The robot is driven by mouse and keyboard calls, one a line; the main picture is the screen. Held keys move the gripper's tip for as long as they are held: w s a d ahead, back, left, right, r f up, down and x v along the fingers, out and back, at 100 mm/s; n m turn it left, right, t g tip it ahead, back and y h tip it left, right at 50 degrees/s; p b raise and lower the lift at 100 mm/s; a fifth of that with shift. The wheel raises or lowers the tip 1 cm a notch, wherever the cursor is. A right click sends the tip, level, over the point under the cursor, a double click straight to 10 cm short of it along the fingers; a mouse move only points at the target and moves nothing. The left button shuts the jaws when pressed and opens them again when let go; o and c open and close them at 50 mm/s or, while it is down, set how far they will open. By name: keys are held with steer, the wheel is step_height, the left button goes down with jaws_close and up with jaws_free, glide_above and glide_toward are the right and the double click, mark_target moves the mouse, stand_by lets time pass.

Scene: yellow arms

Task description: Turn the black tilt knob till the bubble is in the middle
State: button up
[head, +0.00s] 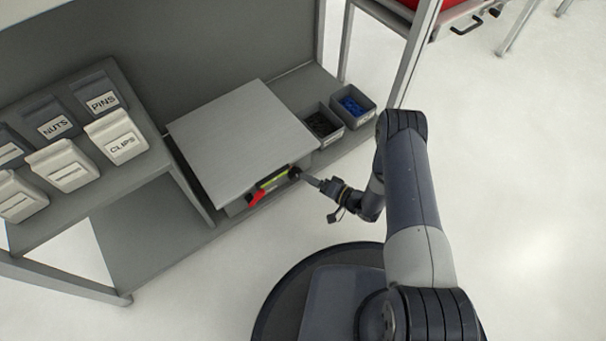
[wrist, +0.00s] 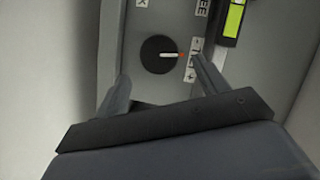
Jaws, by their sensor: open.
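The black tilt knob (wrist: 160,54) is round, with a white pointer line that points right toward a small orange dot. It also shows in the head view (head: 294,173) at the front of a grey box. The yellow-green bubble vial (wrist: 233,20) sits in a black frame right of the knob and is cut off by the picture's top edge. In the head view the vial (head: 272,181) is small. I cannot tell where the bubble is. My gripper (wrist: 160,70) is open, its fingers apart on either side below the knob. I cannot tell whether they touch it.
Minus and plus labels (wrist: 192,62) are beside the knob, partly behind the right finger. A red part (head: 256,197) sticks out left of the vial. The grey box (head: 240,135) stands on a shelf. Labelled bins (head: 122,137) are left; two small bins (head: 354,105) are right.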

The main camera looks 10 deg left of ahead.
mark_target(295, 174)
steer(key=p+v, duration=0.1)
steer(key=v, duration=0.5)
stand_by(0.3)
steer(key=b+x, duration=0.3)
steer(key=x, duration=0.7)
steer(key=shift+a, duration=0.35)
steer(key=shift+d, duration=0.1)
